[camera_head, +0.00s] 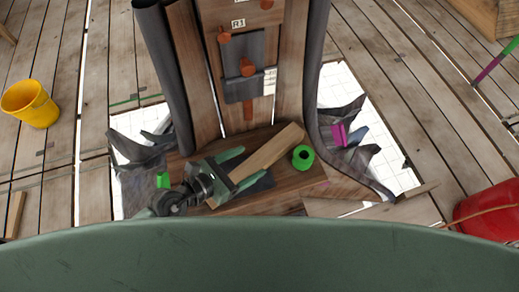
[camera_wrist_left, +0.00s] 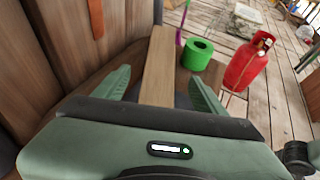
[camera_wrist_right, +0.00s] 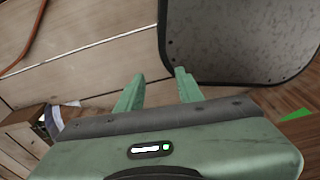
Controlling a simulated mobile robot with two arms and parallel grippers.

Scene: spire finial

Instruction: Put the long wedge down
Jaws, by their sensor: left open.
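The long wedge (camera_head: 268,152) is a pale wooden bar lying on a brown wooden ledge (camera_head: 290,195) at the foot of the tall panelled structure. It also shows in the left wrist view (camera_wrist_left: 160,72). My left gripper (camera_head: 248,169) is open, with one finger on each side of the wedge's near part. In the left wrist view gaps show between the wedge and both fingers (camera_wrist_left: 160,75). My right gripper (camera_wrist_right: 160,80) shows in its own wrist view, fingers apart and nothing between them. It is beside a grey metal-like plate (camera_wrist_right: 240,40).
A green ring-shaped roll (camera_head: 303,157) stands on the ledge just right of the wedge. Torn dark sheets (camera_head: 345,120) flank the structure. A red gas cylinder (camera_head: 490,208) is at right, a yellow bucket (camera_head: 30,103) at left. Plank floor around is mostly clear.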

